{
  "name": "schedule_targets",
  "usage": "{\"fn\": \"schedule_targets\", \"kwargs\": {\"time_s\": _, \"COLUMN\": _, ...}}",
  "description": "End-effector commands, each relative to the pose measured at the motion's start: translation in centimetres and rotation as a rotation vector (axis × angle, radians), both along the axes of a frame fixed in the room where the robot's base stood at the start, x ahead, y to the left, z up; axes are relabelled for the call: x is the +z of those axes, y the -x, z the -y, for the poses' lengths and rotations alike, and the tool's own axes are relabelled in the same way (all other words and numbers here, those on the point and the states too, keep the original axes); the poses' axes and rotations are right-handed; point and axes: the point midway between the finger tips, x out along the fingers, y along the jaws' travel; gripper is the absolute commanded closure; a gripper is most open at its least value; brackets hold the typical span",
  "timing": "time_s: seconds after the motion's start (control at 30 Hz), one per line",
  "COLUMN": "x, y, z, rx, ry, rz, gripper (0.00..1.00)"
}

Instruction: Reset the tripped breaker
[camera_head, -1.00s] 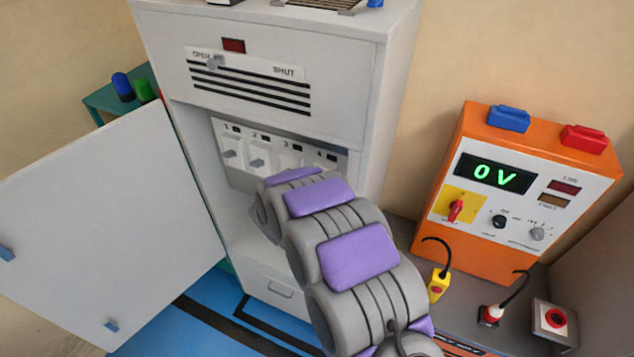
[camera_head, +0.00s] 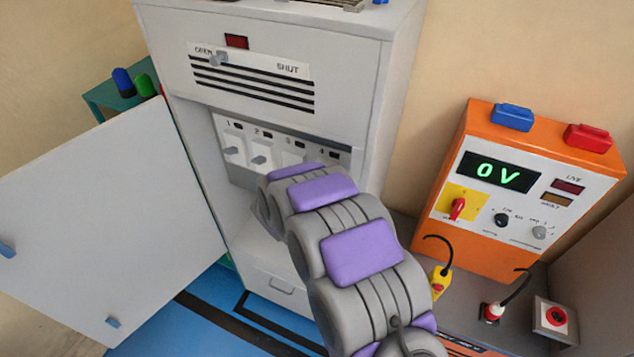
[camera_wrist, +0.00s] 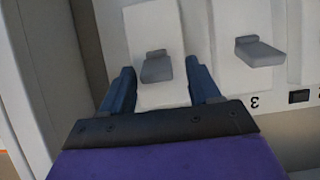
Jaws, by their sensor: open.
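The open cabinet (camera_head: 375,95) holds a row of white breakers labelled 1 to 4. Breaker 1 (camera_head: 233,148) and breaker 2 (camera_head: 260,156) show their grey levers in the head view; my arm hides much of 3 and 4. In the wrist view, which looks upside down, my gripper (camera_wrist: 162,84) is open, with one dark blue finger on each side of a breaker's grey lever (camera_wrist: 157,67), likely breaker 4. I cannot tell whether the fingers touch it. The lever of breaker 3 (camera_wrist: 260,52) is just to the right and sits slightly differently.
The cabinet door (camera_head: 100,230) stands open at the left. A slider (camera_head: 218,58) sits at OPEN above the vents. An orange supply unit (camera_head: 465,250) reading 0 V stands at the right, with a red button box (camera_head: 556,320) on the bench before it. The cabinet side wall (camera_wrist: 40,70) is close to my gripper.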

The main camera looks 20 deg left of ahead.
Motion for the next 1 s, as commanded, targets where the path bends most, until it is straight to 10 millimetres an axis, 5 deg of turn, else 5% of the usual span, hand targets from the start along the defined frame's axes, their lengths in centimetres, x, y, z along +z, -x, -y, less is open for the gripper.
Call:
{"fn": "schedule_targets", "kwargs": {"time_s": 0.23, "x": 1.0, "y": 1.9, "z": -0.3, "rx": 0.003, "ry": -0.001, "rz": -0.001, "gripper": 0.38}}
{"fn": "schedule_targets", "kwargs": {"time_s": 0.8, "x": 6.5, "y": 12.1, "z": -1.6, "rx": 0.004, "ry": -0.001, "rz": -0.001, "gripper": 0.38}}
{"fn": "schedule_targets", "kwargs": {"time_s": 1.0, "x": 7.6, "y": 14.2, "z": -1.7, "rx": 0.002, "ry": 0.002, "rz": -0.001, "gripper": 0.38}}
